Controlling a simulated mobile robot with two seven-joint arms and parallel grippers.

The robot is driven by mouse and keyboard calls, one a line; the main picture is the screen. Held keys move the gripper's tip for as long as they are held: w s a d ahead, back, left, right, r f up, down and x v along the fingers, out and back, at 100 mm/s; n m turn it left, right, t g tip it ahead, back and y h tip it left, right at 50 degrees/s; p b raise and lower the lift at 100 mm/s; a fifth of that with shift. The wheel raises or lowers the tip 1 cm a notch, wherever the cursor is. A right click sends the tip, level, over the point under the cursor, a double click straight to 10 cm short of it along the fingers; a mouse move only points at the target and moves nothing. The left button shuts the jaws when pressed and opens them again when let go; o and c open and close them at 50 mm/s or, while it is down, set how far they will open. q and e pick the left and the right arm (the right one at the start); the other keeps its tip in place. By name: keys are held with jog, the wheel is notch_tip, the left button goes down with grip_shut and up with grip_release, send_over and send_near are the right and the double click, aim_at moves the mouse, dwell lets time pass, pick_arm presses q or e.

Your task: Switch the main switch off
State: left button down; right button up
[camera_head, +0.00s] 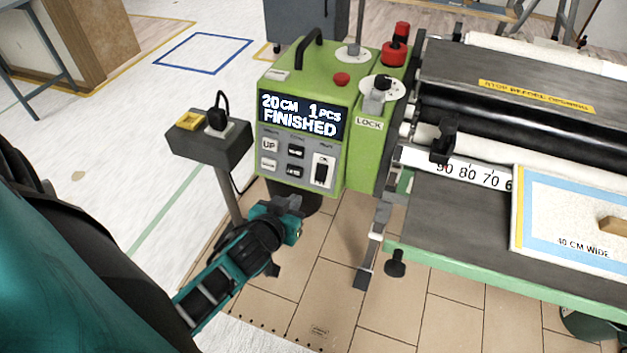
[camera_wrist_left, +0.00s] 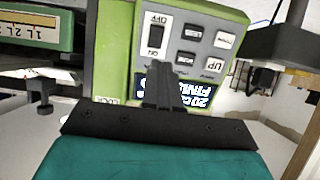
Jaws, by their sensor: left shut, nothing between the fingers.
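The main switch (camera_head: 322,171) is a black rocker in a white plate, low on the right of the green control box's front panel (camera_head: 345,140). It also shows in the left wrist view (camera_wrist_left: 156,38), upside down, with OFF and ON labels at its two ends. My left gripper (camera_head: 296,205) is below and in front of the panel, under the switch. In the left wrist view its dark fingers (camera_wrist_left: 163,85) are together and empty, pointing at the panel; contact with it cannot be told. My right gripper is not in view.
The display (camera_head: 302,118) reads "20CM 1PCS FINISHED". Several buttons (camera_head: 269,145) sit left of the switch. A grey stand (camera_head: 209,145) with a black plug is left of the box. The pasting machine's table (camera_head: 450,235) extends right, carrying a "40 CM WIDE" board (camera_head: 570,225).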

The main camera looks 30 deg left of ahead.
aim_at(318, 177)
pick_arm(q)
jog(key=b+x, duration=0.2)
jog(key=x, duration=1)
jog(key=shift+w+a+f+b, duration=0.1)
jog(key=shift+w+f+b, duration=0.05)
jog(key=shift+w+b, duration=0.2)
jog(key=shift+w+a+f, duration=0.1)
jog(key=shift+w+f, duration=0.15)
jog(key=shift+w, duration=0.3)
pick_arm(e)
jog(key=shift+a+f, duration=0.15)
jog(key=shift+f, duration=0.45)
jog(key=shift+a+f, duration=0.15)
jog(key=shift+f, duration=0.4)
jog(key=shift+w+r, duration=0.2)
